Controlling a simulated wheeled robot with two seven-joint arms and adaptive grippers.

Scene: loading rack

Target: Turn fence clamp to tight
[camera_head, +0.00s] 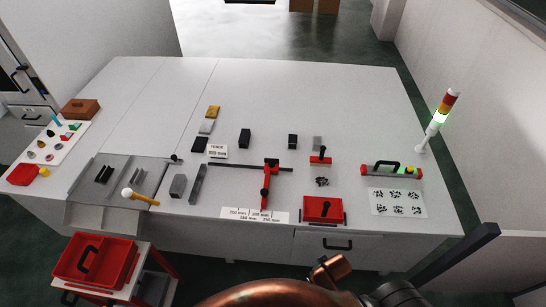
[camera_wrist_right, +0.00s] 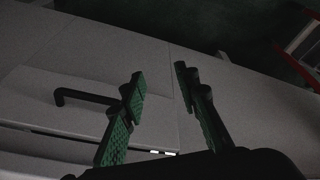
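The red fence (camera_head: 265,186) stands on a dark rail (camera_head: 229,167) on the table, with a long red bar running toward the front edge. Dark knob-like parts sit on the fence; which one is the clamp, and whether it is tight or loose, is too small to tell. A white scale strip (camera_head: 255,214) lies at the bar's front end. My right gripper (camera_wrist_right: 162,76) shows in the right wrist view with its two green-padded fingers apart and nothing between them. It is away from the fence. My left gripper is not in view.
In the wrist view a black drawer handle (camera_wrist_right: 85,97) on a pale front is left of the fingers. On the table, a red box (camera_head: 323,209) stands right of the scale, and a grey tray (camera_head: 88,214) with a yellow-handled tool (camera_head: 140,197) is at left.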

